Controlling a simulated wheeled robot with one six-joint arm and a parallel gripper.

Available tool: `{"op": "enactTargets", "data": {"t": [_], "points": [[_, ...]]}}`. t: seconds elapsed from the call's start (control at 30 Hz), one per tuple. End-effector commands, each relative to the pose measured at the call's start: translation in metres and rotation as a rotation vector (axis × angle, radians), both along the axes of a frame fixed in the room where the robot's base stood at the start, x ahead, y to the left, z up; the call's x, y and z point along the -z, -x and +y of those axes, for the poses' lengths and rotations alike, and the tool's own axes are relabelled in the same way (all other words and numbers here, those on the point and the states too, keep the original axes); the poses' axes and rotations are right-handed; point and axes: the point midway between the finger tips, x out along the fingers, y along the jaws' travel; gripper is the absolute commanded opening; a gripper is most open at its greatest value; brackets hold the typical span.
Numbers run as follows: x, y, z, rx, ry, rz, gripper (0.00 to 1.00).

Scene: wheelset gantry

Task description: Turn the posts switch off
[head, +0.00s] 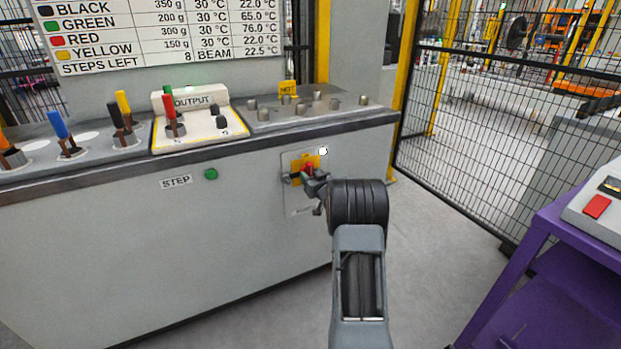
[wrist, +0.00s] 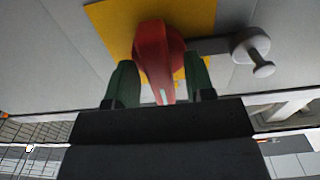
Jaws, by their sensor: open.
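The posts switch is a red rotary handle (head: 309,169) on a yellow plate (head: 298,164), mounted on the front face of the grey cabinet. In the wrist view the red handle (wrist: 160,55) stands out from the yellow plate (wrist: 200,15), with a pale stripe on its near end. My gripper (head: 318,180) is at the switch. In the wrist view its green-padded fingers (wrist: 161,85) are open, one on each side of the red handle. I cannot tell whether either finger touches it. My wrist hides part of the switch panel in the head view.
A grey knob on a bar (wrist: 252,48) sits right beside the handle in the wrist view. A green STEP button (head: 211,174) is left on the cabinet face. Colored levers and an OUTPUT box (head: 195,123) stand on top. A mesh fence (head: 480,130) and purple stand (head: 560,260) are right.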

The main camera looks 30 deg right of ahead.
Motion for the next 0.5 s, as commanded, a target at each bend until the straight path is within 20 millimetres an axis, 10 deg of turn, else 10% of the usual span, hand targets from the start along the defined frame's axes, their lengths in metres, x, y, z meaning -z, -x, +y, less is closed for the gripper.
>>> {"op": "enactTargets", "data": {"t": [0.3, 0.5], "points": [[0.0001, -0.0013, -0.0001, 0.0, 0.0, 0.0, 0.48], [0.0001, -0.0012, -0.0001, 0.0, 0.0, 0.0, 0.29]]}}
